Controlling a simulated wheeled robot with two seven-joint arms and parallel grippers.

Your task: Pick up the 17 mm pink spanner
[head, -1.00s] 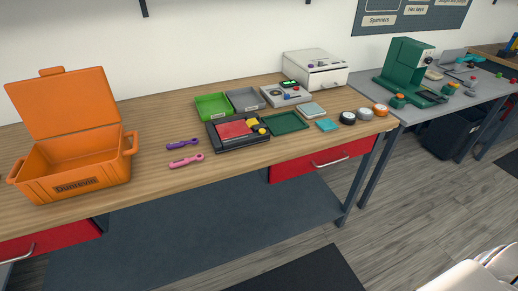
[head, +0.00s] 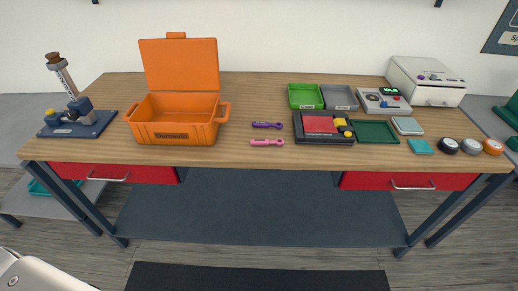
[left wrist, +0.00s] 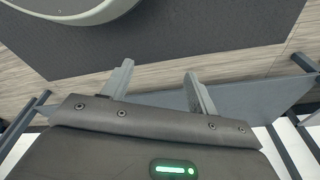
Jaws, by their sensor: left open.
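A pink spanner (head: 267,142) lies flat on the wooden workbench near its front edge, in the middle of the head view. A purple spanner (head: 267,125) lies just behind it. Any size marking is too small to read. My left gripper (left wrist: 158,82) shows in the left wrist view with its two fingers apart and nothing between them. It is over the floor area, away from the spanners, and does not show in the head view. My right gripper is not in view.
An open orange toolbox (head: 175,138) stands left of the spanners. A black tray with red and yellow items (head: 323,139) is at their right, with green (head: 304,105) and grey (head: 340,105) trays behind it. The bench (head: 235,156) is clear around the spanners.

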